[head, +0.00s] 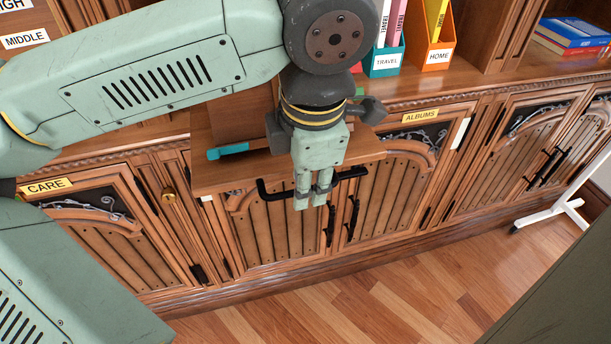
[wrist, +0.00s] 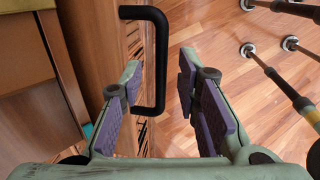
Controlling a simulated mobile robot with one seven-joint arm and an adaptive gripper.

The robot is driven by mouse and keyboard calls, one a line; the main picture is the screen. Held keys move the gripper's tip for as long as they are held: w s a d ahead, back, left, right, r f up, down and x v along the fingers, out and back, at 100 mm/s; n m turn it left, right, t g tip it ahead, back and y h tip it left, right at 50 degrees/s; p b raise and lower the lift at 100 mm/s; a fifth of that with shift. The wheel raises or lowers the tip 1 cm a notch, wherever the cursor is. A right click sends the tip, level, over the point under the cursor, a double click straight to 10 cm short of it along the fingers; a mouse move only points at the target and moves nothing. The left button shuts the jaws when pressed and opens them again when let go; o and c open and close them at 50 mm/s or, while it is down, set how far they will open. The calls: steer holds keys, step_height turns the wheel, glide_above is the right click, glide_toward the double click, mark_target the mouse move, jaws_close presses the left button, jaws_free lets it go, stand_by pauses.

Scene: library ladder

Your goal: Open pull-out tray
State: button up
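The pull-out tray (head: 215,180) is a wooden board that juts out from the cabinet front below the counter. Its black bar handle (head: 268,192) sits at the front edge, partly hidden behind my gripper (head: 314,198). The handle also shows in the wrist view (wrist: 160,60), where its bar lies between the finger pads of my gripper (wrist: 165,95). The fingers are apart, with a gap on the right side of the bar. The left pad is close to the bar; I cannot tell if it touches.
A teal item (head: 228,151) lies on the tray. Cabinet doors with black handles (head: 353,218) stand below. Box files (head: 433,45) stand on the counter at the right. A white stand (head: 560,205) is at the far right.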

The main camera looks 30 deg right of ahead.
step_height(320, 180, up, 12)
steer(key=s, duration=0.2)
steer(key=shift+a+f, duration=0.15)
steer(key=shift+a, duration=0.15)
steer(key=shift+s, duration=0.1)
